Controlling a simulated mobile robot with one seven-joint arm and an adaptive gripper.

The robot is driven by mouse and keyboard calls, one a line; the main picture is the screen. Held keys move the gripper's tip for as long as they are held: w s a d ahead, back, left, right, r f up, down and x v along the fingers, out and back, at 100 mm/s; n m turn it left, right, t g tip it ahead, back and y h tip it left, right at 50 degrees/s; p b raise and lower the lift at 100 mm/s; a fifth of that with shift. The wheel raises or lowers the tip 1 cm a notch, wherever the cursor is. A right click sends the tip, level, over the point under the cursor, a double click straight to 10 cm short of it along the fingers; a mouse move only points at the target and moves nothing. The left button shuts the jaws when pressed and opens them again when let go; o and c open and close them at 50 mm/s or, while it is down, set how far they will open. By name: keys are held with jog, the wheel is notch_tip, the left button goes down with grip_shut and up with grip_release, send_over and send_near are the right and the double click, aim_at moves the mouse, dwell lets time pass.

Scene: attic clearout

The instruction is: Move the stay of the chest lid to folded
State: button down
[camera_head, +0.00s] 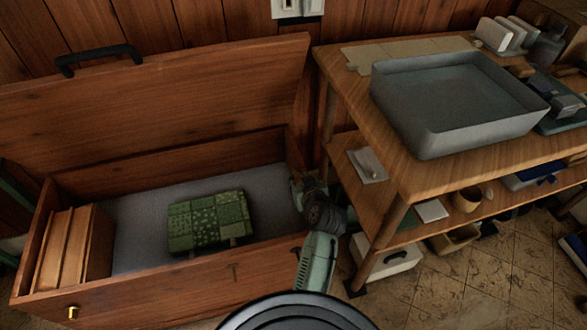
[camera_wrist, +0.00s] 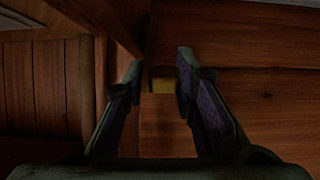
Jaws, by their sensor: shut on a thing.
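The wooden chest (camera_head: 190,280) stands at the left with its lid (camera_head: 170,90) raised and leaning back; a dark handle (camera_head: 98,55) is on the lid's upper edge. My gripper (camera_head: 303,188) is at the chest's right end, low inside the rim, and its fingers are hard to make out there. In the wrist view my gripper (camera_wrist: 158,68) has a finger on each side of a small, dim yellowish piece (camera_wrist: 162,80), apparently part of the stay. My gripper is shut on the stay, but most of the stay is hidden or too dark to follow.
Inside the chest lie a green patchwork bundle (camera_head: 208,221) and a wooden box (camera_head: 77,245) at the left. A wooden bench (camera_head: 437,177) with a grey tray (camera_head: 455,115) stands close at the right of my arm. A white box (camera_head: 387,258) sits below it.

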jog(key=shift+f, duration=0.15)
jog(key=shift+s+d+f+b, duration=0.1)
jog(key=shift+s+f+b, duration=0.3)
jog(key=shift+f+b, duration=0.15)
jog(key=shift+s+d+f+b, duration=0.1)
jog(key=shift+s+f+b, duration=0.35)
jog(key=shift+f, duration=0.2)
jog(key=c, duration=1.7)
grip_release()
jog(key=shift+w+r, duration=0.1)
jog(key=shift+r, duration=0.1)
jog(key=o, duration=0.5)
jog(key=shift+f, duration=0.1)
jog(key=shift+d, duration=0.1)
jog(key=shift+p+v, duration=1.35)
jog(key=shift+v, duration=2.25)
jog(key=shift+w, duration=0.1)
